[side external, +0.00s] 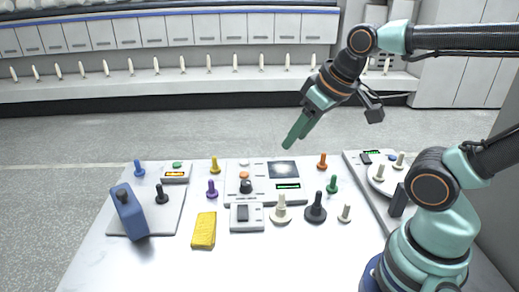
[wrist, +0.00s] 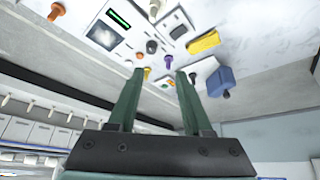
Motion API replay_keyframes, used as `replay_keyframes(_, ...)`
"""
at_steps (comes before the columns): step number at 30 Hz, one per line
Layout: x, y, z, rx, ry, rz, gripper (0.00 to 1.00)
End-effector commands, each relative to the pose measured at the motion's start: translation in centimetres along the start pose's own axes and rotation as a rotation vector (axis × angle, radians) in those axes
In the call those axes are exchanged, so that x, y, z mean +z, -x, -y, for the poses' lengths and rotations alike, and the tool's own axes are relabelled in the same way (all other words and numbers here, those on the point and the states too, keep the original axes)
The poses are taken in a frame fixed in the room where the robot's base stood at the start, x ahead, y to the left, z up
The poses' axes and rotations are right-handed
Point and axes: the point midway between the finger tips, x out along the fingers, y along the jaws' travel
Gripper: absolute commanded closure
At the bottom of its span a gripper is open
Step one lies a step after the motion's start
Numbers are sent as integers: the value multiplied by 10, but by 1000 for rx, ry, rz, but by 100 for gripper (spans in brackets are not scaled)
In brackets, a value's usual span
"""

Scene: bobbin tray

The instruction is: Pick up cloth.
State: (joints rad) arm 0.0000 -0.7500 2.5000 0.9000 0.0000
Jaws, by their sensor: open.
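The cloth (side external: 204,230) is a folded yellow piece lying flat on the white table, left of centre in the side view. It also shows in the wrist view as a yellow patch (wrist: 204,42) at the upper right. My gripper (side external: 294,133) is raised above the back part of the table, up and to the right of the cloth and well apart from it. In the wrist view its two green fingers (wrist: 160,72) stand apart with nothing between them.
A blue block-like object (side external: 131,212) stands on a grey plate left of the cloth. A switch box (side external: 246,217) is just right of it. Several coloured bobbins or pegs, including a purple one (side external: 212,189), and a control panel (side external: 280,172) stand behind. The table's front is clear.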

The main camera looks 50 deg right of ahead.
Motion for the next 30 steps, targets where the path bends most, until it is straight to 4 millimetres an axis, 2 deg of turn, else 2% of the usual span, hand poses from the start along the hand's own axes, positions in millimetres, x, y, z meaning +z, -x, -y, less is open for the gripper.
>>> replay_keyframes(8,0,0,0,0,0,0,50)
replay_keyframes(9,0,0,0,0,0,0,46)
replay_keyframes(11,0,0,0,0,0,0,23)
replay_keyframes(12,0,0,0,0,0,0,8)
replay_keyframes(13,0,0,0,0,0,0,0)
replay_keyframes(23,-4,-1,2,-3,-16,12,0)
replay_keyframes(30,-35,-17,20,-13,-170,113,0)
